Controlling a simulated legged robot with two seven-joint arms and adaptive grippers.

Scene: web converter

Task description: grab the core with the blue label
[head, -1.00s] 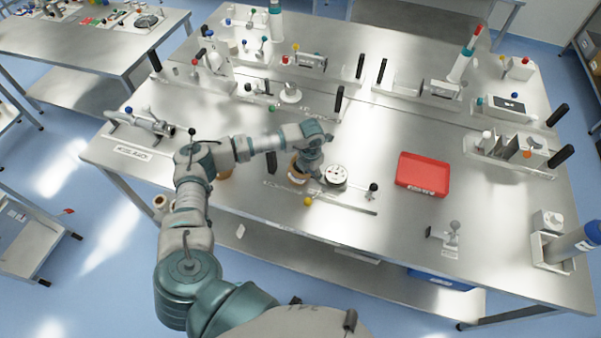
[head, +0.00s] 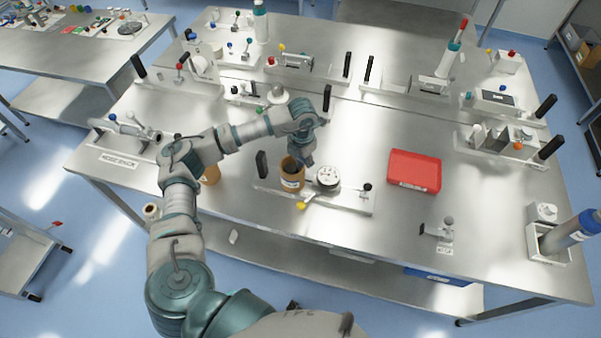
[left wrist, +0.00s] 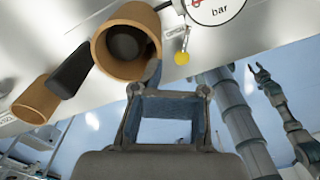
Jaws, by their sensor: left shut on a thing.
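A brown hollow core (head: 291,180) with a pale label is at the gauge fixture (head: 340,199), between a black handle and the round gauge. No blue on its label can be made out. My left gripper (head: 303,159) is at its upper right rim. In the left wrist view the core (left wrist: 101,55) shows its open end, and my left gripper (left wrist: 153,76) is shut on its wall. A second brown core (head: 211,176) is partly hidden behind my left arm; it also shows in the left wrist view (left wrist: 35,101). My right gripper (left wrist: 261,73) appears small and open there.
The round gauge (head: 328,177) stands close right of the core, and the black handle (head: 262,164) close left. A red bin (head: 414,171) lies farther right. The table between the bin and the back fixtures is clear.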

